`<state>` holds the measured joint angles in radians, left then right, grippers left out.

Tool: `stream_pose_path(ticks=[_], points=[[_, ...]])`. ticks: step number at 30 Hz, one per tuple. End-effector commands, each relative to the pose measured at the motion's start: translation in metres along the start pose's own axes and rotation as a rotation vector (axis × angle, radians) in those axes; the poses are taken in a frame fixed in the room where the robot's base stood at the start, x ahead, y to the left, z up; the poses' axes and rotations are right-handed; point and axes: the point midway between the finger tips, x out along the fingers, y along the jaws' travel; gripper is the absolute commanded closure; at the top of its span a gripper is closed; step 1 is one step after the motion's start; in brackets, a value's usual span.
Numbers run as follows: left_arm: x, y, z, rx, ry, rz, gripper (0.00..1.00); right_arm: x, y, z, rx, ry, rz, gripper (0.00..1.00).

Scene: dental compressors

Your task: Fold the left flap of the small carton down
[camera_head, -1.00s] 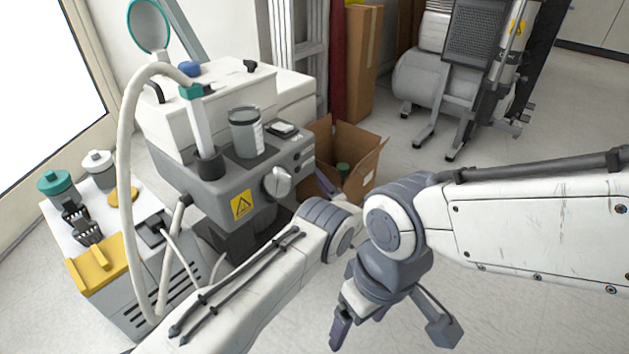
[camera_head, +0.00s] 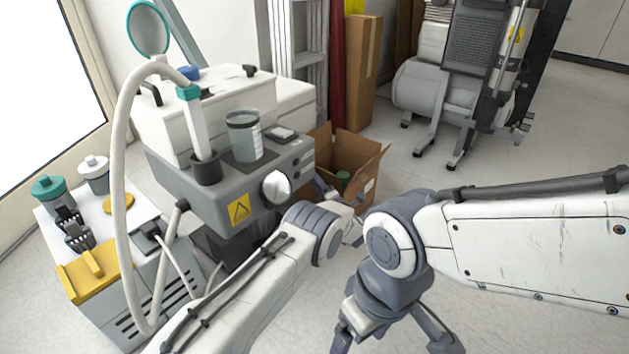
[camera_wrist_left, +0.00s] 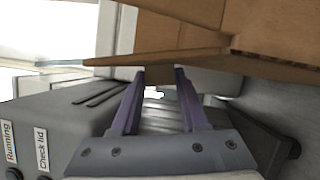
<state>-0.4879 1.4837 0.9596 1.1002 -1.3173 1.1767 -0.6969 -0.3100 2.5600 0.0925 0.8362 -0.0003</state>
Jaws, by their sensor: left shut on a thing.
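The small open carton (camera_head: 368,162) stands on the floor beyond the grey machine, with flaps raised around its opening. It also shows in the left wrist view (camera_wrist_left: 275,28). My left gripper (camera_head: 322,184) is at the carton's left side, partly hidden by my arm. In the left wrist view, its purple fingers (camera_wrist_left: 160,74) are shut on a brown cardboard flap (camera_wrist_left: 155,58), which reaches out from the carton. My right gripper (camera_head: 392,343) hangs low in front, its fingers apart and empty, well away from the carton.
The grey machine (camera_head: 222,200) with a jar (camera_head: 243,138) and hose stands close left of the carton. A tall cardboard box (camera_head: 363,75) and a ladder (camera_head: 296,50) stand behind. A compressor (camera_head: 425,95) stands at the back right. The floor right of the carton is clear.

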Motion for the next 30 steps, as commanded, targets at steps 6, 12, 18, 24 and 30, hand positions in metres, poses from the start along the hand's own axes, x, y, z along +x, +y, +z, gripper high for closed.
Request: stream_pose_path(ticks=[6,12,18,24,30], points=[[0.001,0.004,0.003,0.069,0.000,-0.030,1.00,-0.009,-0.001,-0.001,0.000,0.000,0.000,0.15],[0.003,0.007,0.008,0.196,-0.001,-0.083,1.00,-0.018,-0.001,-0.001,0.000,0.000,0.000,0.15],[0.005,0.008,0.013,0.335,-0.001,-0.140,1.00,-0.023,-0.002,-0.001,0.000,0.000,0.000,0.15],[0.007,0.008,0.017,0.451,-0.001,-0.189,1.00,-0.023,-0.002,-0.001,0.000,0.000,0.000,0.15],[0.008,0.008,0.020,0.527,-0.001,-0.220,1.00,-0.022,-0.002,-0.001,0.000,0.000,0.000,0.15]])
